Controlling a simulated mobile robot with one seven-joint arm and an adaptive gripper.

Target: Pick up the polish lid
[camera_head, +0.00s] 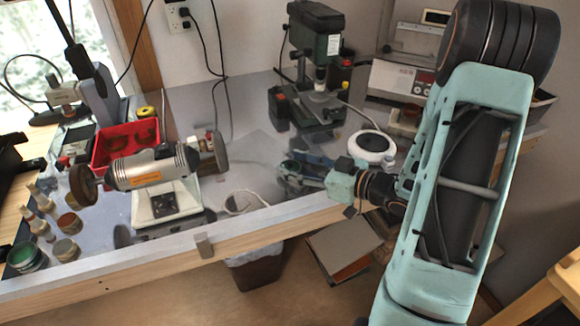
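Several small round tins stand at the front left of the bench: one with a green top (27,256), one with a reddish-brown top (69,223) and one with a tan top (66,249). I cannot tell which round piece, if any, is the polish lid. My teal arm comes up on the right and bends down toward the bench. My gripper (338,182) is near the bench's front edge at centre right, well to the right of the tins. Its fingers are too small and dark to read, and I see nothing clearly held.
A bench grinder or polisher (155,168) stands between the tins and my gripper. A red tray (122,143) is behind it. A drill press (316,60) and a round white device (372,146) stand at the back. A small block (204,245) sits at the front edge.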

